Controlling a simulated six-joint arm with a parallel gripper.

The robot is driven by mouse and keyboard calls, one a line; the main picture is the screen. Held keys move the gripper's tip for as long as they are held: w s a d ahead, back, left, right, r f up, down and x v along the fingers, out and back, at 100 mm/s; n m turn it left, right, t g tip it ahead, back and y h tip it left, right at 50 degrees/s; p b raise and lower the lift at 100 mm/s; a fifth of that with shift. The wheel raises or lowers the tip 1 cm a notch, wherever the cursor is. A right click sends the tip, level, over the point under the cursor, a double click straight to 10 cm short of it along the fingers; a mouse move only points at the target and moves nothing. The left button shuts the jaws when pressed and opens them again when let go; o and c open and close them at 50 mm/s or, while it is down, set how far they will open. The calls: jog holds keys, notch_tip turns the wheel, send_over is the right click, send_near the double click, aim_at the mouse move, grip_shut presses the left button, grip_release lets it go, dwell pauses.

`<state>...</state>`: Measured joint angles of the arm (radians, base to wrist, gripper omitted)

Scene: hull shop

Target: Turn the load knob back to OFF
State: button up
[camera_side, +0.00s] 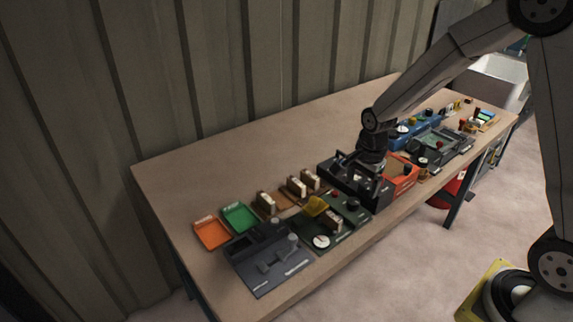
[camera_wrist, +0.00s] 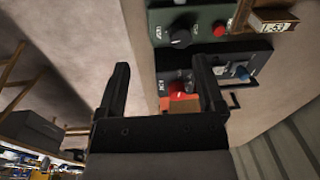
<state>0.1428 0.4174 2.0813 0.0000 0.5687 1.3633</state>
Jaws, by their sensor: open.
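My gripper (camera_wrist: 161,64) is open and empty, its two black fingers wide apart. In the side view my gripper (camera_side: 366,172) hangs low over a dark panel (camera_side: 338,184) near the middle of the bench. In the wrist view, a black knob (camera_wrist: 180,38) sits on the green panel (camera_wrist: 205,14), ahead of the fingertips and apart from them. The labels are too small to read, so I cannot tell which is the load knob.
A red button (camera_wrist: 219,31) sits beside the green panel's knob. An orange box (camera_side: 405,179) stands right of my gripper. Orange (camera_side: 211,234) and green (camera_side: 239,218) trays lie at the left. The back of the wooden bench (camera_side: 230,165) is clear.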

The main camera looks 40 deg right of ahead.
aim_at(354, 201)
jog(key=w+d+m, duration=0.1)
jog(key=m, duration=0.1)
jog(key=w+f+m, duration=0.1)
jog(key=m, duration=0.1)
jog(key=w+d+f+m, duration=0.1)
jog(key=m, duration=0.1)
jog(key=shift+d+g, duration=0.3)
jog(key=shift+d, duration=0.05)
jog(key=shift+w+d+f+m, duration=0.45)
jog(key=shift+w+m, duration=0.05)
jog(key=shift+m, duration=0.6)
jog(key=shift+f, duration=0.15)
jog(key=shift+f, duration=3.75)
grip_shut()
